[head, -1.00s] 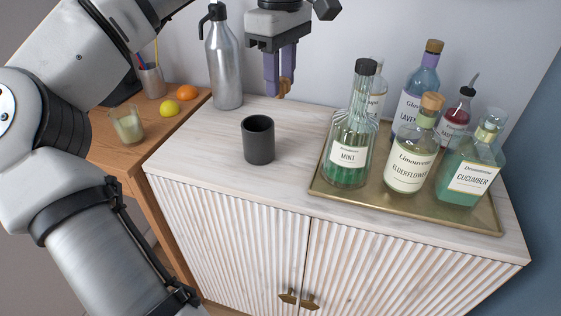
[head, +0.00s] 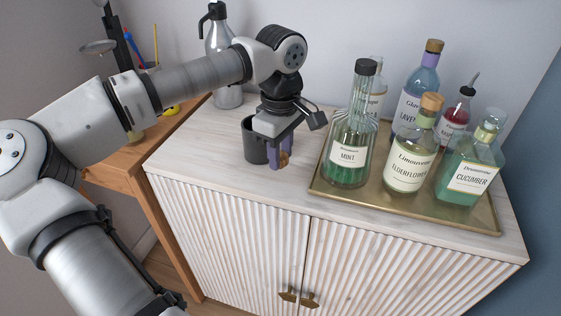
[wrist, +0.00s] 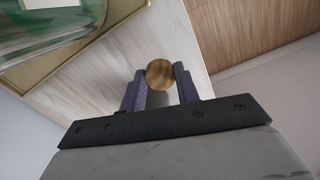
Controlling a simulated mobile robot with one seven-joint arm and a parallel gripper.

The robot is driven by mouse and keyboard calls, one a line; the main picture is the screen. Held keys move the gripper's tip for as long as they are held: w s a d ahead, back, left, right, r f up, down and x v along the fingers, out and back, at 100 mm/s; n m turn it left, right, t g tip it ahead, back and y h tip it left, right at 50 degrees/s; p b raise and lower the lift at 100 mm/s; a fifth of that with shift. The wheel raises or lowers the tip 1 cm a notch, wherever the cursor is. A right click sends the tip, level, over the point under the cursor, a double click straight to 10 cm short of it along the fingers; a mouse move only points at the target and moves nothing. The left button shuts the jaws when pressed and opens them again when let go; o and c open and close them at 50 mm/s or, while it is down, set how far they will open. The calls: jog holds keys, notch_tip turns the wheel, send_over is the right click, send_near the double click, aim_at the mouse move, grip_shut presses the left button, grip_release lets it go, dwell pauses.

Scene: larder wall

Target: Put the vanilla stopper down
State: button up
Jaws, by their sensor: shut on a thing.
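The vanilla stopper (head: 284,158), a small brown wooden piece, is between the purple fingers of my gripper (head: 280,160). In the wrist view the stopper (wrist: 160,73) shows as a round wood-grained top between the two fingertips. My gripper is shut on it and points down, low over the pale cabinet top (head: 222,158), between the dark cup and the brass tray. The stopper's lower end is mostly hidden by the fingers. I cannot tell whether it touches the surface.
The dark cup (head: 254,142) stands close left of my gripper, partly hidden by it. The brass tray (head: 400,208) at right holds several bottles, the mint bottle (head: 348,140) nearest. A steel flask (head: 222,50) stands behind. The cabinet's front left top is clear.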

aim_at(282, 156)
jog(key=shift+f, duration=1.65)
jog(key=shift+f, duration=0.1)
jog(key=shift+f, duration=0.15)
jog(key=o, duration=0.9)
jog(key=shift+o, duration=0.2)
jog(key=shift+r, duration=0.4)
notch_tip(282, 156, up, 12)
jog(key=shift+f+b, duration=0.1)
jog(key=shift+b, duration=0.35)
jog(key=shift+d, duration=0.1)
